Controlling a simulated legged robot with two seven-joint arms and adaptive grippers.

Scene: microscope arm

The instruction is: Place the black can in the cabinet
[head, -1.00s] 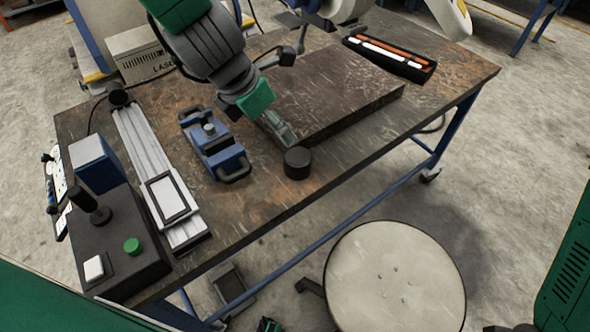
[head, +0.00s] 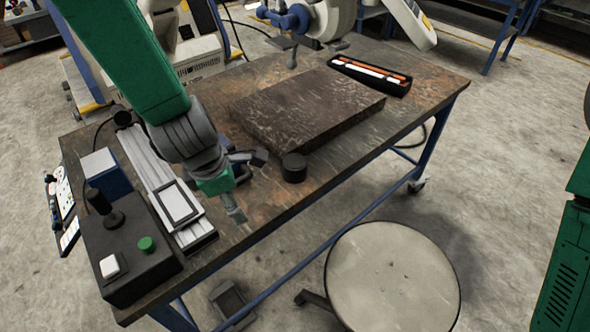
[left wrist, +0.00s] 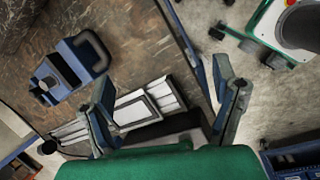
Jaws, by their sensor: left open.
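The black can (head: 294,168), a short dark cylinder, stands upright on the worn table near its front edge, just in front of a thick dark slab. My left gripper (head: 244,188) is over the table to the left of the can, apart from it, with its fingers pointing down toward the front edge. In the left wrist view, the left gripper (left wrist: 165,80) has its two fingers spread wide with nothing between them. I cannot make out the can in that view. I cannot identify a cabinet in any view. My right gripper is not in view.
The dark slab (head: 307,108) and a black tray of pens (head: 370,75) lie behind the can. A metal rail (head: 165,185) and a black control box (head: 125,245) fill the table's left. A blue device (left wrist: 68,70) sits near my left gripper. A round stool (head: 392,275) stands in front.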

